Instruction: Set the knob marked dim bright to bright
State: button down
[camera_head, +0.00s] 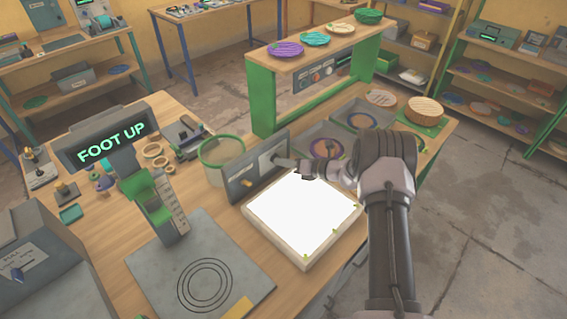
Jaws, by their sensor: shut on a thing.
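A grey upright panel (238,189) stands at the back edge of a light box (303,262). The light box has a pale frame and a glowing white top. My gripper (281,161) reaches in from the right, over the back of the light box. Its fingers are shut on a knob at the right part of the panel. The fingers hide the knob, so I cannot tell which way it points. A pale label (266,160) shows beside the fingers, its words too small to read.
A green-rimmed round container (221,151) stands behind the panel.

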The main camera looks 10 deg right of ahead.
jog(key=c, duration=1.5)
grip_release()
jog(key=shift+o, duration=0.2)
jog(key=p+v, duration=0.2)
jog(key=v, duration=1.5)
jog(key=shift+d, duration=0.15)
jog(key=shift+s+r, duration=0.1)
